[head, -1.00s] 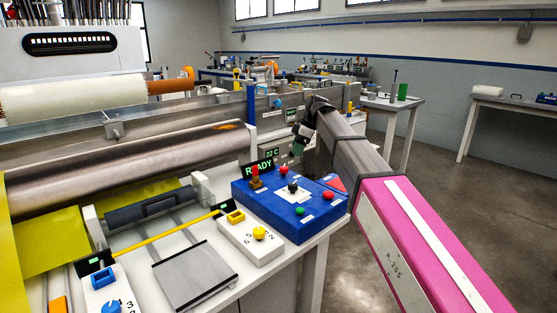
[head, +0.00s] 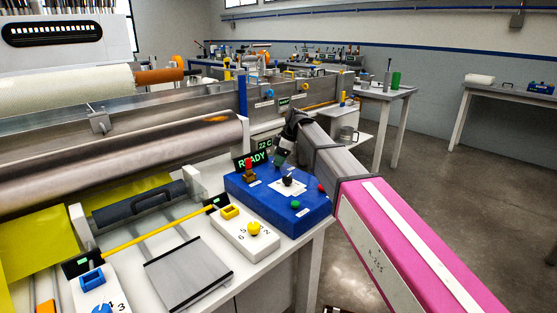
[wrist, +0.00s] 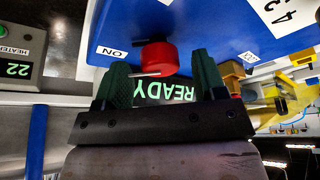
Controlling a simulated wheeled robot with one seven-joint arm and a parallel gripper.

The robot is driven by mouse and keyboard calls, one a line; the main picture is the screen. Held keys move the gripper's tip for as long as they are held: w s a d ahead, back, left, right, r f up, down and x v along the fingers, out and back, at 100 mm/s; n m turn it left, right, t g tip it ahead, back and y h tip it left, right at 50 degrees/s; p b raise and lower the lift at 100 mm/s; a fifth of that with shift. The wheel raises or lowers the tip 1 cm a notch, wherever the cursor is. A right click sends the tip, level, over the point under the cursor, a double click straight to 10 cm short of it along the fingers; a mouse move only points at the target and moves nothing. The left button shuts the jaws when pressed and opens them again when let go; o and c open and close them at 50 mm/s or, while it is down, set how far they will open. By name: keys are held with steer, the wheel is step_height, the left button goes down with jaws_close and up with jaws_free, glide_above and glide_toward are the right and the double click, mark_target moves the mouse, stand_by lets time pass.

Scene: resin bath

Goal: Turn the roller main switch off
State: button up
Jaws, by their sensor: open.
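The blue control box (head: 262,207) stands on the white bench. In the wrist view a red round switch knob (wrist: 158,58) stands out from the blue face, with an "ON" label (wrist: 111,52) beside it on the left. A thin pale bar crosses the knob's near edge. My gripper (wrist: 160,70) is open, with one green finger on either side of the red knob. I cannot tell whether either finger touches it.
A lit READY display (head: 252,160) stands behind the box, close to my fingers. On the box are a red lever (head: 249,168), a black knob (head: 287,181), a green button (head: 295,204) and a red button (head: 321,188). A white panel with a yellow knob (head: 254,228) stands in front.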

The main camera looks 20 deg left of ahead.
steer(key=shift+a+f, duration=0.1)
steer(key=shift+f, duration=0.2)
steer(key=c, duration=0.9)
